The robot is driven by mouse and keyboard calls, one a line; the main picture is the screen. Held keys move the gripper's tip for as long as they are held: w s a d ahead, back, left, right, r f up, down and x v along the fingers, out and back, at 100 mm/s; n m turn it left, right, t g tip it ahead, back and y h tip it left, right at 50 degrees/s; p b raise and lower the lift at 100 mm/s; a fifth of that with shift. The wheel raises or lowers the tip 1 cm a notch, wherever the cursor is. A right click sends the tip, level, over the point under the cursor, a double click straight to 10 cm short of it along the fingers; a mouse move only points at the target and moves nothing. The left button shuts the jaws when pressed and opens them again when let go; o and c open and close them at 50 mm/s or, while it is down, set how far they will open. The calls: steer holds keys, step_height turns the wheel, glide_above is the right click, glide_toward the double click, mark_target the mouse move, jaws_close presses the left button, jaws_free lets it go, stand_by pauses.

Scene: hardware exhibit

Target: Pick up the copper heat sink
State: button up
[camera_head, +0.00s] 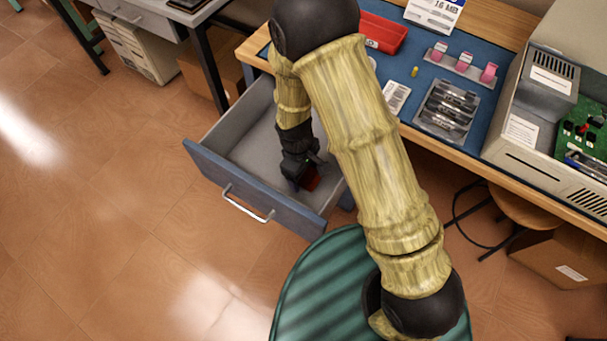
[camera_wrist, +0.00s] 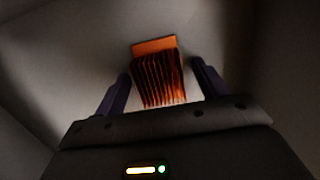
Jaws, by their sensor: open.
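The copper heat sink (camera_wrist: 158,75) is an orange block with a row of thin fins. It lies on the floor of the open drawer (camera_head: 228,135). In the wrist view it sits between the two fingers of my gripper (camera_wrist: 160,85), with a gap on each side. In the head view my gripper (camera_head: 298,182) reaches down into the drawer, and only a dark red part of the heat sink (camera_head: 310,180) shows beside it. My gripper is open and holds nothing.
The workbench above carries a red bin (camera_head: 382,33), a tray of dark parts (camera_head: 446,110), pink items on a holder (camera_head: 463,60) and a beige computer case (camera_head: 535,105).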

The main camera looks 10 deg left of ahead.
stand_by(0.3)
steer(key=c, duration=0.9)
steer(key=shift+o, duration=0.2)
steer(key=shift+r, duration=0.1)
step_height(320, 180, up, 10)
steer(key=shift+f+p, duration=0.1)
steer(key=shift+p, duration=0.85)
